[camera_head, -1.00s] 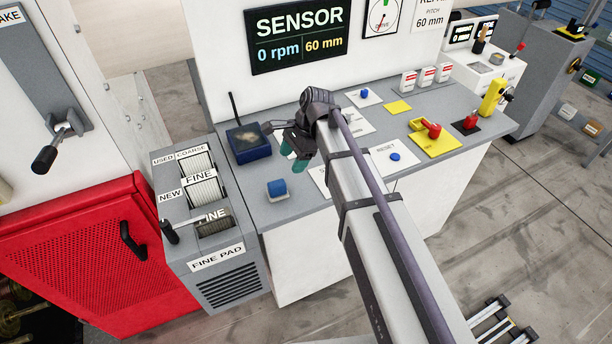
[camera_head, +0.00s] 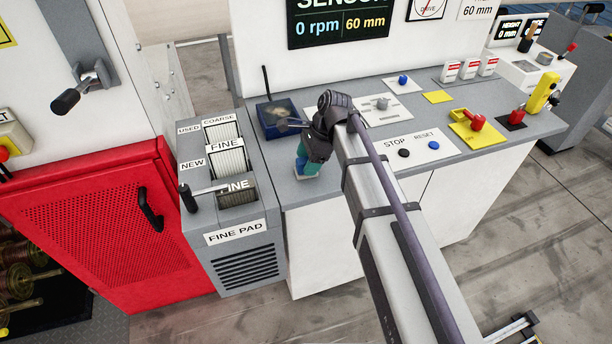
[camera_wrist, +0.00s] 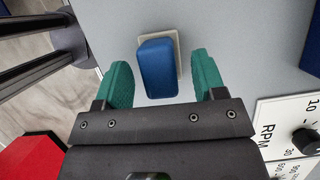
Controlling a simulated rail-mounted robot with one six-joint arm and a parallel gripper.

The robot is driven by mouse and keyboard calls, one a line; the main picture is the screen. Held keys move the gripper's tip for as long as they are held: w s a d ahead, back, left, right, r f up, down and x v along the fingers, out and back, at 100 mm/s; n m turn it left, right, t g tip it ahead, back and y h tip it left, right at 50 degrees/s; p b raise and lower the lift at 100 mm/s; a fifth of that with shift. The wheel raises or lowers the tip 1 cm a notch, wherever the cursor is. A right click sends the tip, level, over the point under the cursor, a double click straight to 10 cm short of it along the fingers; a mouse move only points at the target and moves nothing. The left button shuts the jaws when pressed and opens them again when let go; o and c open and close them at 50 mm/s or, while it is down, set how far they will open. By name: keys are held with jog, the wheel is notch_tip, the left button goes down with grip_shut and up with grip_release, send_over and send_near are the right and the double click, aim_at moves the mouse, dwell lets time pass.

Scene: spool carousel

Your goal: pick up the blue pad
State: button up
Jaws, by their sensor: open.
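The blue pad (camera_wrist: 157,70) is a small rounded block on a pale square base (camera_wrist: 176,50) on the grey bench top. In the wrist view it sits between the two green fingertips of my gripper (camera_wrist: 162,82), with a gap on each side. My gripper is open and empty. In the head view my gripper (camera_head: 301,158) is over the front left of the bench, pointing down, and hides most of the pad.
The grey pad dispenser (camera_head: 240,215), labelled FINE PAD, with its lever (camera_head: 188,198), stands left of the bench. A dark blue tray (camera_head: 278,116) lies behind my gripper. STOP (camera_head: 404,153) and RESET (camera_head: 434,145) buttons sit to the right. A red cabinet (camera_head: 85,220) is at far left.

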aim_at(306, 159)
jog(key=shift+x, duration=0.9)
jog(key=shift+r, duration=0.25)
jog(key=c, duration=1)
jog(key=shift+r, duration=0.15)
notch_tip(306, 159, up, 10)
jog(key=p, duration=1)
